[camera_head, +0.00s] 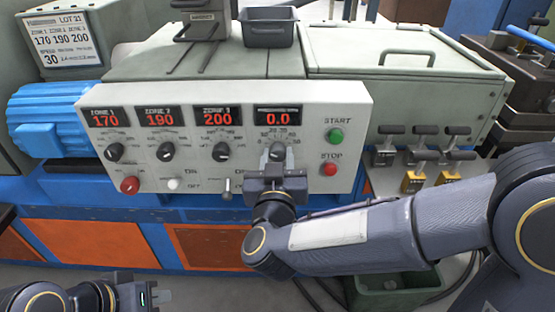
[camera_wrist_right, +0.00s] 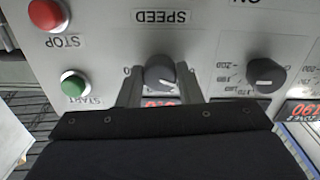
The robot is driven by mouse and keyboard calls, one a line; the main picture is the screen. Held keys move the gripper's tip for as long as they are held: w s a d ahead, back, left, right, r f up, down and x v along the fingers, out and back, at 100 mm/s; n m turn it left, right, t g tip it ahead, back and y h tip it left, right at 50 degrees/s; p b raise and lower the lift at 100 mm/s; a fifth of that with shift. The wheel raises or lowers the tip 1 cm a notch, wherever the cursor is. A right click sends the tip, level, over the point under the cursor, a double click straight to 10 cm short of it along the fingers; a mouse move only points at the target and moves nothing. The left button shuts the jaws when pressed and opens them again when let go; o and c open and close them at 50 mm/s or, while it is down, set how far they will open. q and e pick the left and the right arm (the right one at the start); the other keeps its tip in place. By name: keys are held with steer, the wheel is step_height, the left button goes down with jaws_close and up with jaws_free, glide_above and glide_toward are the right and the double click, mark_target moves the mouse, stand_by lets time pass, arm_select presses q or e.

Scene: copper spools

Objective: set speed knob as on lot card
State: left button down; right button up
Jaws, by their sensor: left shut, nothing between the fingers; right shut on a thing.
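The speed knob (camera_head: 277,152) is a dark round knob under the rightmost display (camera_head: 277,116), which reads 0.0. The lot card (camera_head: 68,40) at top left reads 170 190 200 with 30 below, beside SPEED. My left gripper (camera_head: 160,296) is shut and empty at the bottom left, away from the panel.
Three zone knobs (camera_head: 166,151) sit left of the speed knob, under displays reading 170, 190 and 200. A green START button (camera_head: 336,135) and red STOP button (camera_head: 330,169) are close on the right. A red knob (camera_head: 130,185) and toggle switch (camera_head: 227,188) are lower on the panel.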

steer(key=m+b, duration=0.1)
steer(key=m, duration=0.3)
steer(key=shift+f+b, duration=0.1)
steer(key=shift+b, duration=0.3)
steer(key=m+b, duration=0.2)
steer(key=m, duration=0.2)
steer(key=m+b, duration=0.2)
steer(key=m, duration=0.2)
steer(key=shift+m+y+b, duration=0.3)
steer(key=shift+m+b, duration=1)
steer(key=shift+m, duration=0.6)
steer(key=o, duration=1)
